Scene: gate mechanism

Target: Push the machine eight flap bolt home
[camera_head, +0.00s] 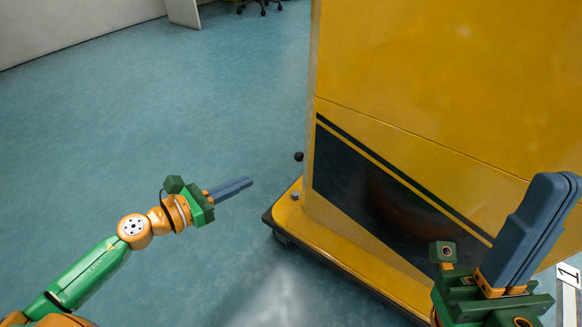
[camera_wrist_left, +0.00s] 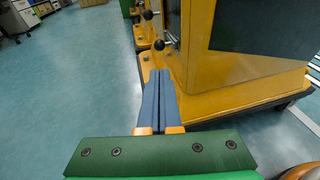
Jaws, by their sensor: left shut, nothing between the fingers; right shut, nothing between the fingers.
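A large yellow machine (camera_head: 420,60) with a dark panel fills the right of the head view, on a yellow base (camera_head: 340,250). A black ball knob (camera_head: 299,156) sticks out past its left edge. In the left wrist view a black knob (camera_wrist_left: 159,44) shows just beyond my fingertips, beside a metal rod at the machine's side. I cannot tell which part is the flap bolt, and no number eight is readable. My left gripper (camera_head: 250,182) is shut and empty, left of the machine and apart from the knob. My right gripper (camera_head: 560,180) is shut and empty, in front of the machine.
More yellow machine parts with another black knob (camera_wrist_left: 148,15) stand farther back in the left wrist view. Blue floor (camera_head: 200,90) left of the machine is clear. An office chair (camera_head: 260,5) stands far off.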

